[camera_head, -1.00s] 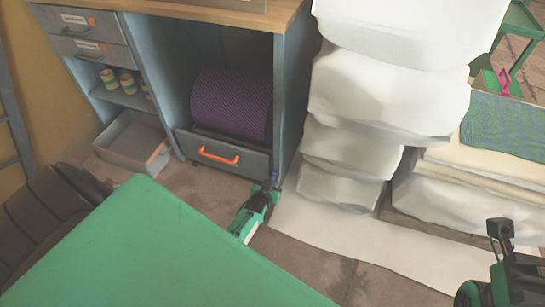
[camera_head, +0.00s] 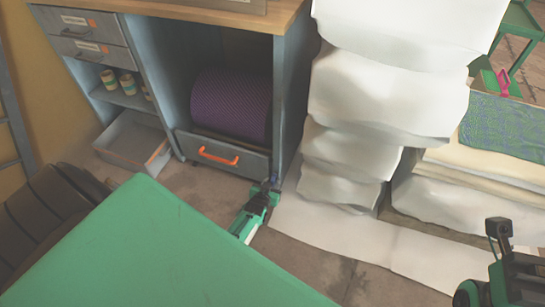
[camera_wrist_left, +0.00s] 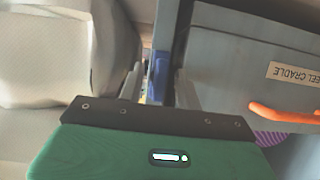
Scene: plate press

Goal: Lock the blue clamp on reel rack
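The reel rack (camera_head: 291,85) is a blue-grey cabinet holding a purple reel (camera_head: 232,104) above a drawer-like cradle with an orange handle (camera_head: 218,156). The blue clamp is a small blue piece low at the cabinet's right front corner, mostly hidden by my gripper in the head view. In the left wrist view the blue clamp (camera_wrist_left: 157,76) stands upright between my fingers. My left gripper (camera_head: 271,187) is at that corner, its fingers apart on both sides of the clamp, with gaps visible. My right gripper's body (camera_head: 505,272) shows at the lower right; its fingertips are not visible.
White stacked sacks (camera_head: 355,140) stand close to the right of the rack, with a white sheet (camera_head: 390,240) on the floor before them. An open grey drawer (camera_head: 130,141) juts out at left. A "REEL CRADLE" label (camera_wrist_left: 293,73) shows in the wrist view.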

